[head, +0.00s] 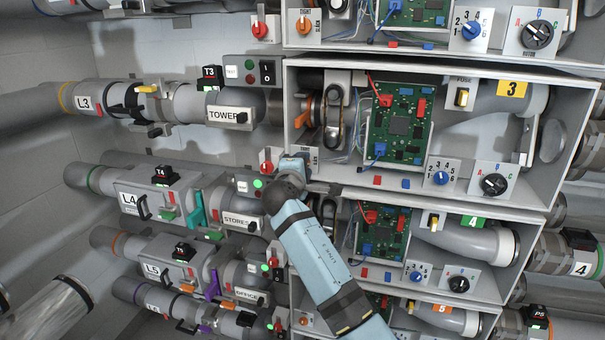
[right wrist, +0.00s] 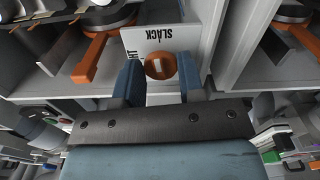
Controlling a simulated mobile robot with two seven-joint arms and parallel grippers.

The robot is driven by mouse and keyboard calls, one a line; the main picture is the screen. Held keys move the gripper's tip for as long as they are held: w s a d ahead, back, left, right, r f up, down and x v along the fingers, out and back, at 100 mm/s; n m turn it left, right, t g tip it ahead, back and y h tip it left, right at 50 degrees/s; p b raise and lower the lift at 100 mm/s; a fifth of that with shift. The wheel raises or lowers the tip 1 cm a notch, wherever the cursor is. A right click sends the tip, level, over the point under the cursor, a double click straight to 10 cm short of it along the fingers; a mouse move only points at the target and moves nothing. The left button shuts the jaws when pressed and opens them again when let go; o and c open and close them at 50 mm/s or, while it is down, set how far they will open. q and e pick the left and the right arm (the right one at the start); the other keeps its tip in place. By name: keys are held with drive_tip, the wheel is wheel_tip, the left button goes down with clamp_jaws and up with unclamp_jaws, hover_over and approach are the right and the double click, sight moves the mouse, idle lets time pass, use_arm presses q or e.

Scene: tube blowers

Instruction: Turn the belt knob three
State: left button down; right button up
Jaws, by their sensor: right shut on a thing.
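Belt knob three is an orange round knob with a white mark (right wrist: 160,67), on a white plate marked SLACK and partly TIGHT (right wrist: 190,42). My right gripper (head: 297,162) is at the lower left corner of the bay labelled 3, with its two blue fingers on either side of the knob, shut on it. The white mark runs roughly up and down in the right wrist view. In the head view the gripper hides the knob, and only part of its plate (head: 311,154) shows. My left gripper is not in view.
Bay 3 (head: 420,190) holds a green circuit board (head: 398,122), a blue selector knob (head: 441,178) and a black rotor knob (head: 494,184). An orange lever (right wrist: 92,58) is left of the plate in the wrist view. Pipes and the TOWER tube (head: 232,104) crowd the left.

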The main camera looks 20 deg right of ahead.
drive_tip(key=shift+f+m+b, duration=0.1)
drive_tip(key=shift+m+b, duration=0.25)
drive_tip(key=shift+m, duration=0.25)
drive_tip(key=o, duration=0.6)
drive_tip(key=b+v, duration=0.1)
drive_tip(key=v, duration=1.3)
